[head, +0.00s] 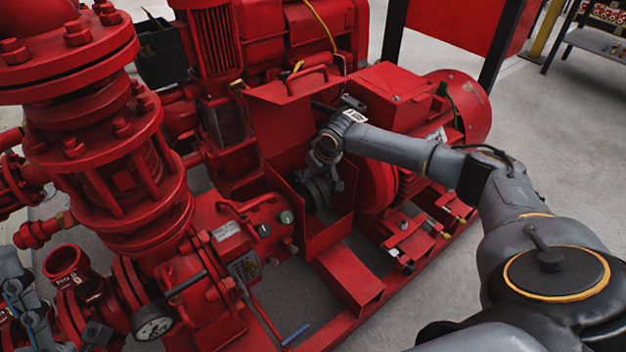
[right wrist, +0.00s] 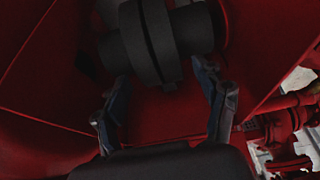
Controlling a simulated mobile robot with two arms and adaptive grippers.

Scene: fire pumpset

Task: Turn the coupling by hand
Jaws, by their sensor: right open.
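The dark grey coupling (head: 317,194) sits on the shaft inside the red guard housing, between pump and motor. In the right wrist view the coupling (right wrist: 158,42) shows as a thick dark cylinder with raised discs, at the top middle. My right gripper (head: 328,178) reaches down into the housing just above the coupling. In the right wrist view its two fingers (right wrist: 164,78) are spread and empty, with the tips near the coupling's lower edge. I cannot tell whether they touch it. Grey parts, apparently of my left gripper (head: 22,295), show at the left edge; its jaw state is unclear.
The red guard cover (head: 280,125) stands raised behind the coupling. The red motor (head: 458,108) is on the right, and the pump casing with a pressure gauge (head: 154,322) is on the left. A blue-tipped lever (head: 295,335) sticks out in front. Open floor lies at the right.

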